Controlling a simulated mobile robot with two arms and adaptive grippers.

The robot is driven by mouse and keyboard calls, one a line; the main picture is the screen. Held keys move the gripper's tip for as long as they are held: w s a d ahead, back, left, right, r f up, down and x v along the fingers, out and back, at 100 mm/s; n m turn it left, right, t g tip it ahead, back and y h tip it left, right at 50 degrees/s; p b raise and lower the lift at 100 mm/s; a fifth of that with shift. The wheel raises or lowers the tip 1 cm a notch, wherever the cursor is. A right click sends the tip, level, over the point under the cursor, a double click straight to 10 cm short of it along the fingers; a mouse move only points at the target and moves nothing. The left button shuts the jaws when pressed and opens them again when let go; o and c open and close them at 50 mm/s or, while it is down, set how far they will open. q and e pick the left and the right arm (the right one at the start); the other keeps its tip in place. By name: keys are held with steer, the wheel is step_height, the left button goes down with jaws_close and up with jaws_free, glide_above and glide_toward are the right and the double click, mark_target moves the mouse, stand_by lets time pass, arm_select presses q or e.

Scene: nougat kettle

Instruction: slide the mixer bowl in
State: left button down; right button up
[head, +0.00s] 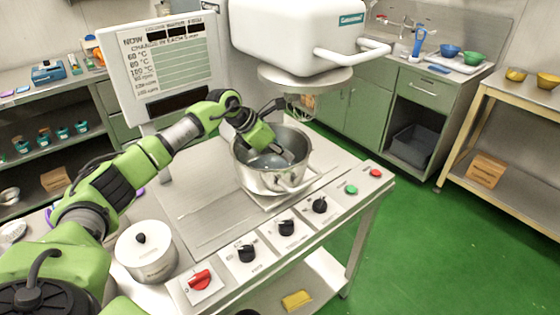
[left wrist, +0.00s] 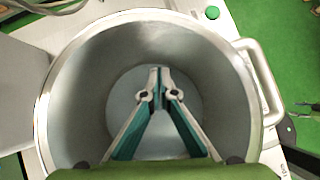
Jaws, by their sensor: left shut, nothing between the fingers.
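In the left wrist view the bowl (left wrist: 75,105) fills the picture, with one handle at the right. There my left gripper's fingertips (left wrist: 158,72) meet with nothing between them. Whether they touch the bowl's wall cannot be told.
A lidded white pot (head: 146,252) stands at the worktop's front left. Black knobs (head: 286,228), a red knob (head: 200,280) and green and red buttons line the front panel. A sign board (head: 168,65) stands behind my left arm. The worktop left of the bowl is clear.

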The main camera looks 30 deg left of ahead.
arm_select(q)
steer(key=s+f+b+v, duration=0.1)
steer(key=b+v, duration=0.1)
steer(key=v, duration=1)
steer(key=s+a+n+g+y+p, duration=0.2)
steer(key=s+n+g+y+p, duration=0.25)
steer(key=s, duration=0.95)
steer(key=w+f+n+t+p, duration=0.1)
steer(key=w+f+p, duration=0.5)
steer(key=f, duration=0.2)
steer(key=shift+w+d+f, duration=0.35)
steer(key=shift+f, duration=0.05)
arm_select(e)
step_height(320, 180, up, 8)
steer(key=shift+s+a+r, duration=0.25)
steer(key=shift+s, duration=0.05)
arm_select(q)
steer(key=shift+n, duration=0.25)
